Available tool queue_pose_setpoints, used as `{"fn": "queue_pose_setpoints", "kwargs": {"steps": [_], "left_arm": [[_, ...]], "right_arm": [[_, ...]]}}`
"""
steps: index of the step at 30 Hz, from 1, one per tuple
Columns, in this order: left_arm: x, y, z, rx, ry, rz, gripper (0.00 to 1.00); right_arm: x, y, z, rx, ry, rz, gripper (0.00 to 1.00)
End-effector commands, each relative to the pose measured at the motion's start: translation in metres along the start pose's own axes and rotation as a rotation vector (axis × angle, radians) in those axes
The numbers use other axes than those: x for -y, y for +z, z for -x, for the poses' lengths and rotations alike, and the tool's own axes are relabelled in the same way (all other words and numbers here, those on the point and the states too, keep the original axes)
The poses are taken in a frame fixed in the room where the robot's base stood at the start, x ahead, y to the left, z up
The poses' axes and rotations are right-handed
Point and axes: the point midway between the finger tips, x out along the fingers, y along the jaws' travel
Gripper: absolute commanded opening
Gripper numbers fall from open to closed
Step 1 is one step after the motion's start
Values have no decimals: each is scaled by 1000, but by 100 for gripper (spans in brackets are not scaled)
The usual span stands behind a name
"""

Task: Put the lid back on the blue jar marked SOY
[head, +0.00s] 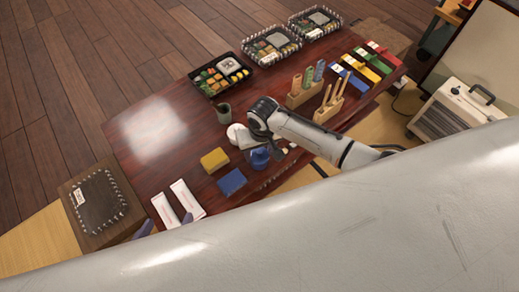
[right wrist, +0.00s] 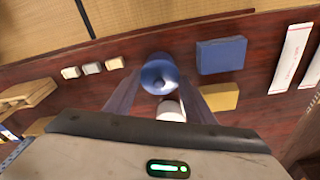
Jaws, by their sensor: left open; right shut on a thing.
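The blue jar (head: 260,158) stands near the table's front edge in the head view, under my right gripper (head: 257,138). Blue shows around and beyond the lid; I cannot tell whether lid and jar touch. No SOY marking is readable. My left gripper (head: 166,224) is open and empty near the white packets; only its fingertips show past my large pale arm.
A white rounded vessel (head: 237,134) stands close beside the blue jar. Yellow (head: 214,160) and blue (head: 232,181) folded cloths lie to the left. A dark cup (head: 224,110), bento boxes (head: 220,73) and wooden holders (head: 327,112) stand further off.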

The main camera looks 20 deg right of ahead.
Motion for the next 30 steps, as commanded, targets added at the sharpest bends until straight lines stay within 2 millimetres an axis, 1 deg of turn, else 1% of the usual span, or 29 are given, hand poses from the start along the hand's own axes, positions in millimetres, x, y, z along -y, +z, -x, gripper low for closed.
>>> {"fn": "queue_pose_setpoints", "kwargs": {"steps": [14, 15, 16, 30], "left_arm": [[0, 0, 1, 0, 0, 0, 70], [0, -1, 1, 0, 0, 0, 70], [0, -2, 2, 0, 0, 0, 70], [-1, -5, 4, -1, 0, 0, 70]], "right_arm": [[0, 0, 0, 0, 0, -1, 28], [0, 0, 0, 0, 0, -1, 1], [0, 0, 0, 0, -1, -1, 0], [0, 0, -1, 1, -1, -1, 0]]}}
